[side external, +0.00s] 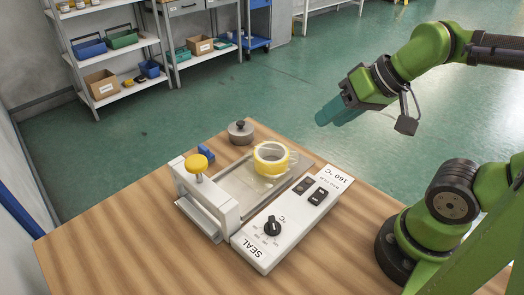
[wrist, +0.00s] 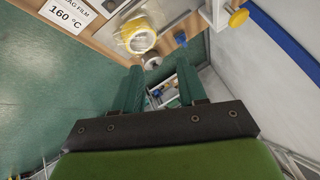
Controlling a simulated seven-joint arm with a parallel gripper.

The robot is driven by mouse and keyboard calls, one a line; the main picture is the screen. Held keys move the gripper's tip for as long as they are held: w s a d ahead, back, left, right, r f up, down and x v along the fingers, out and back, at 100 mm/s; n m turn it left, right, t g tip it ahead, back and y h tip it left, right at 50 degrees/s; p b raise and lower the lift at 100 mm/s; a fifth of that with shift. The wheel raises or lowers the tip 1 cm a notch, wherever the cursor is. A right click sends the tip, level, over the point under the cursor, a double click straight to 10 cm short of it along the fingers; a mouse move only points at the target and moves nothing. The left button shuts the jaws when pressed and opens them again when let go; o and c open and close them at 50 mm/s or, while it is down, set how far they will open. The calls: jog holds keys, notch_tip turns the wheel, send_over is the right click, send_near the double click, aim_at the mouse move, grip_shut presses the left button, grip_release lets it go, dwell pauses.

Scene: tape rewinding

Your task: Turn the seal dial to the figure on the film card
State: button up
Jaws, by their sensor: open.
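The seal dial (side external: 272,226) is a black knob on the white control box marked SEAL, at the near end of the box in the side external view. Its scale figures and exact setting are too small to read. The film card (side external: 336,181) lies at the box's far end and reads 160 °C. It also shows in the wrist view's upper left (wrist: 66,14). My gripper (side external: 324,118) is in the air beyond the table's far right edge, well away from the dial. In the wrist view its two teal fingers (wrist: 158,70) are apart with nothing between them.
A yellow tape roll (side external: 258,168) sits on the sealer's plate beside the box. The sealer's arm carries a yellow knob (side external: 196,163). A metal weight (side external: 240,132) and a blue block (side external: 206,155) stand behind. The wooden table (side external: 110,230) is bare at left.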

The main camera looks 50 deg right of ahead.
aim_at(273, 222)
jog(key=w+a+f+m+g, duration=0.45)
jog(key=w+a+g, duration=0.35)
jog(key=a+g, duration=0.25)
jog(key=shift+n+y, duration=0.3)
jog(key=shift+n, duration=0.15)
jog(key=x, duration=1.6)
jog(key=shift+s+d+f, duration=0.1)
jog(key=shift+s+f, duration=0.05)
jog(key=shift+s, duration=0.15)
grip_shut()
